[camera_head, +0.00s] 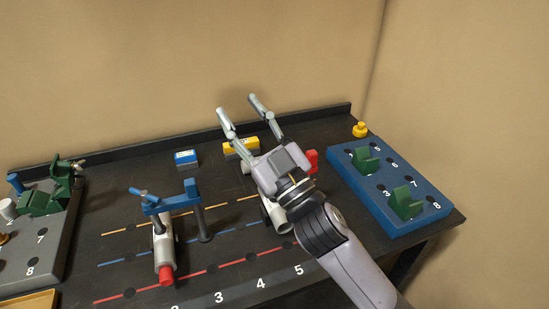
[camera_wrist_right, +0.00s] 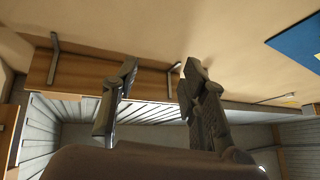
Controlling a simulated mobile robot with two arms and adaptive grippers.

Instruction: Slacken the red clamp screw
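My right gripper (camera_head: 238,105) is open and empty, held above the black table with its fingers pointing toward the back wall. In the wrist view the gripper (camera_wrist_right: 160,68) has its two fingers apart with nothing between them. A red piece (camera_head: 312,160) shows just right of the gripper's body; it may be part of the red clamp, but the rest is hidden and no screw shows. A blue clamp (camera_head: 182,202) with a blue handle stands over a grey cylinder with a red end (camera_head: 167,276) at left. My left gripper is not in view.
A blue board (camera_head: 425,212) with green holders lies at right, a yellow knob (camera_head: 360,129) behind it. A grey board (camera_head: 62,240) with green fixtures is at left. A blue block (camera_head: 186,158) and a yellow block (camera_head: 240,148) sit at the back. Clear table lies between dotted lines.

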